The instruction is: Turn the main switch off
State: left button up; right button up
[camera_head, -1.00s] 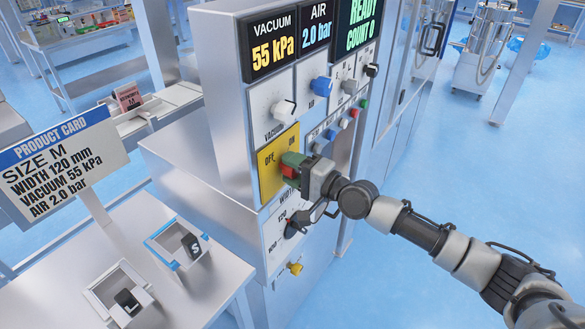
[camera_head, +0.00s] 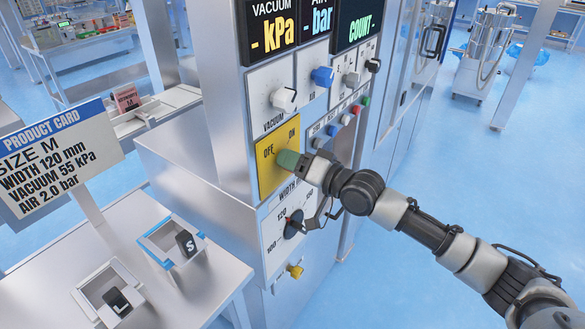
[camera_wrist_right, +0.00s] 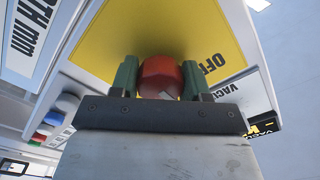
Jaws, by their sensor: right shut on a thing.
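The main switch is a red knob (camera_wrist_right: 161,76) on a yellow OFF/ON plate (camera_head: 272,172) on the machine's front panel. My right gripper (camera_head: 288,160) is at this plate, its green fingertip covering the knob in the head view. In the right wrist view the two green fingers (camera_wrist_right: 160,84) are shut on the red knob, one on each side. The displays above read "- kPa" (camera_head: 272,37), "- bar" (camera_head: 317,20) and "COUNT -" (camera_head: 363,27), with no numbers. My left gripper is not in view.
A vacuum knob (camera_head: 283,98) and blue air knob (camera_head: 322,76) sit above the switch. A width dial (camera_head: 292,226) is just below my right gripper. A product card (camera_head: 55,160) and small open bins (camera_head: 172,240) stand at the left.

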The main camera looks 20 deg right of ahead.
jog(key=n+b, duration=0.1)
jog(key=n, duration=0.3)
jog(key=shift+f+n+b, duration=0.1)
jog(key=shift+n+b, duration=0.2)
jog(key=n, duration=0.4)
jog(key=shift+n, duration=0.4)
jog(key=o, duration=0.9)
jog(key=shift+o, duration=0.2)
jog(key=shift+s+d, duration=0.1)
jog(key=b+v, duration=0.3)
jog(key=v, duration=0.7)
jog(key=shift+s+d+b, duration=0.2)
jog(key=shift+b, duration=0.1)
